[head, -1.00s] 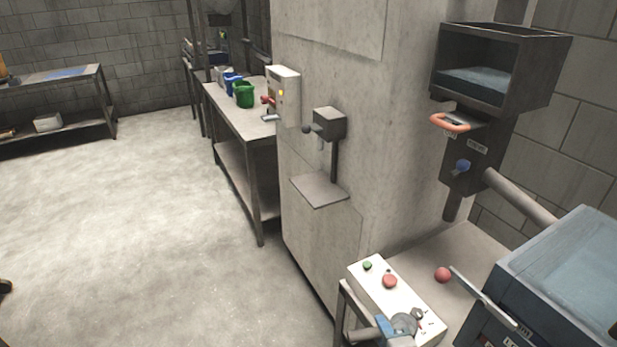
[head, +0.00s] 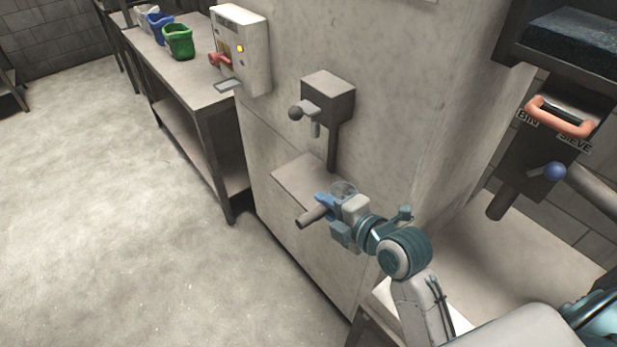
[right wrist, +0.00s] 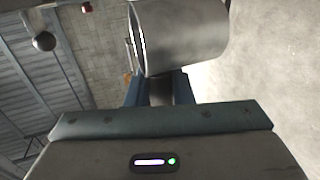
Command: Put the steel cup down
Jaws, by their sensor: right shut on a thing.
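The steel cup (head: 312,216) is a plain grey cylinder held at the front of my right gripper (head: 333,218), shut on it. In the right wrist view the cup (right wrist: 182,38) fills the top middle, just past the blue fingertips (right wrist: 160,88), with its rim toward the left. The gripper holds the cup near the front edge of the small grey shelf (head: 305,178) under the wall dispenser. I cannot tell how far the cup is from the shelf or whether it touches it. My left gripper is out of view.
The dispenser (head: 328,95) with a dark ball knob hangs above the shelf. A white box with a red lever (head: 240,50) is on the wall to the left. A bench holds a green container (head: 178,42). A dark housing with an orange handle (head: 562,118) stands at right.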

